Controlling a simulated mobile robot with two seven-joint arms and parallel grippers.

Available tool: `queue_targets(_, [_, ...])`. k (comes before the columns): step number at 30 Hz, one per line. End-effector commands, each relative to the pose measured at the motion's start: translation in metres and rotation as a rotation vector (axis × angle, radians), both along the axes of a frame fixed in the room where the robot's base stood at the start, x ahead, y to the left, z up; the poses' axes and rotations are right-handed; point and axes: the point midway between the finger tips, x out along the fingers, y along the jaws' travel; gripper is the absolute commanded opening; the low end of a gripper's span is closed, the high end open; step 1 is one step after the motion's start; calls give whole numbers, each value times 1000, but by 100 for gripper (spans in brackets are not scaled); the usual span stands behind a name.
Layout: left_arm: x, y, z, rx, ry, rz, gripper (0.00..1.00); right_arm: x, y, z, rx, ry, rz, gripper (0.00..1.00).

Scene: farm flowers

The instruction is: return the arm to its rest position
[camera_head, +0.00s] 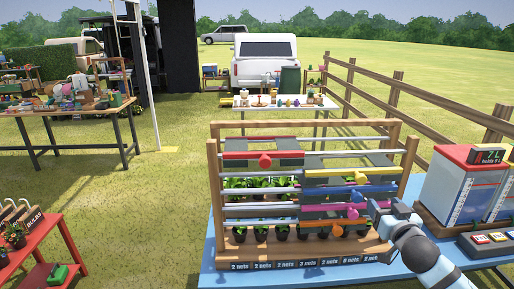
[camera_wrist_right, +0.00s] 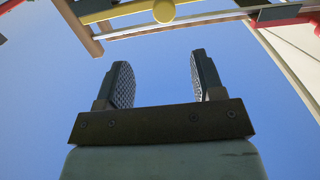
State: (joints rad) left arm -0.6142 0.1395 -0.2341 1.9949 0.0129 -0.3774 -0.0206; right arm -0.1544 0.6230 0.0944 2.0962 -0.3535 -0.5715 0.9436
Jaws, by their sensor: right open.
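My right gripper (camera_head: 384,212) is at the right front of the wooden rack (camera_head: 214,190) in the head view. In the right wrist view my right gripper (camera_wrist_right: 155,80) is open, with two dark textured fingers apart and nothing between them. Blue fills the background behind the fingers. My right arm (camera_head: 428,255) comes in from the lower right, over the blue table (camera_head: 300,277). Whether the gripper touches the rack cannot be told from the head view. My left gripper is not in view.
The rack has coloured bars with knobs, including a red knob (camera_head: 265,161), above potted plants (camera_head: 262,233). A red-and-white box (camera_head: 462,185) with a display stands right of my arm. A red stand (camera_head: 58,262) is at lower left. Grass lies open between the tables.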

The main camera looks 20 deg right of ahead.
Motion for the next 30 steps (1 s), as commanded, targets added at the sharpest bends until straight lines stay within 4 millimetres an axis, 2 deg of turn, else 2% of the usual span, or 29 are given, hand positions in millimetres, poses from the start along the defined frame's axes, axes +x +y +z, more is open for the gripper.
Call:
queue_targets(2, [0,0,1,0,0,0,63,-1,2,-5,0,9,4,62])
queue_targets(4, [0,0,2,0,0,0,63,-4,9,-19,0,39,16,62])
queue_targets(5, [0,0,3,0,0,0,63,-7,15,-29,-1,59,25,62])
queue_targets(8, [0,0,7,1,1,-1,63,-22,42,-75,-4,155,72,62])
queue_targets(12, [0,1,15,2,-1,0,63,-63,101,-154,-12,315,177,62])
queue_targets(15, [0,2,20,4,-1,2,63,-101,148,-201,-10,413,261,62])
queue_targets(18, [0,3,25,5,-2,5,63,-141,197,-238,-5,489,344,62])
queue_targets(21, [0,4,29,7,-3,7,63,-177,238,-261,0,540,412,62])
queue_targets(24, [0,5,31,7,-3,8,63,-204,269,-274,5,570,461,62])
queue_targets(27, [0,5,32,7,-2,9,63,-219,287,-280,6,584,489,62])
queue_targets(30, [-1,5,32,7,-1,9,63,-224,294,-282,6,588,500,62])
